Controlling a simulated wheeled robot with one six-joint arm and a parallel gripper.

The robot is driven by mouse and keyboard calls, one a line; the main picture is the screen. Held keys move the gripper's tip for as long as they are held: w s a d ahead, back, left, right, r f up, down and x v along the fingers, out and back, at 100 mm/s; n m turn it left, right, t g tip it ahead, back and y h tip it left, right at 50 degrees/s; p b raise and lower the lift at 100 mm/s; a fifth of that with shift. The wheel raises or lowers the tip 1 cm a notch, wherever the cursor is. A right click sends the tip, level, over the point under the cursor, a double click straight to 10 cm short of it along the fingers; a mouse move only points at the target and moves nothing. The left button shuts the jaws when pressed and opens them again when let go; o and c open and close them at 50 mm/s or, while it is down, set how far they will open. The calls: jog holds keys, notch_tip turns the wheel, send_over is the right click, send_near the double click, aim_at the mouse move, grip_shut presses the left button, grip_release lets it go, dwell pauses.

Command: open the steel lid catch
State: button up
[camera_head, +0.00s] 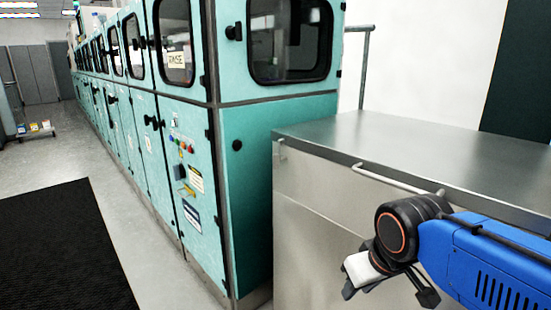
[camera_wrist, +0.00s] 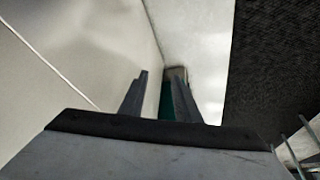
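The steel chest's lid (camera_head: 410,150) lies flat and closed in the head view, with a bar handle (camera_head: 400,180) along its front edge. A small fitting (camera_head: 281,150) at the lid's front left corner may be the catch; it is too small to tell its state. My gripper (camera_head: 388,294) is in front of the chest's front face, below the handle and well to the right of that fitting, touching neither. In the wrist view its two fingers (camera_wrist: 160,80) stand apart with nothing between them. The catch cannot be made out in the wrist view.
A long teal machine (camera_head: 255,185) with doors and windows stands left of the chest. A railing (camera_head: 364,65) rises behind. A black mat (camera_head: 65,245) lies on the pale floor at left; the floor between mat and machine is clear.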

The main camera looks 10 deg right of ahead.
jog(key=w+r+n+g+h, duration=0.2)
jog(key=w+r+n+h, duration=0.1)
jog(key=w+r+n, duration=0.65)
jog(key=n+t+h, duration=0.4)
jog(key=n+h, duration=0.5)
jog(key=n, duration=0.4)
send_near(276, 160)
jog(key=x, duration=1)
jog(key=shift+w+d+f, duration=0.1)
jog(key=shift+w+f, duration=0.1)
jog(key=shift+w, duration=0.25)
grip_shut()
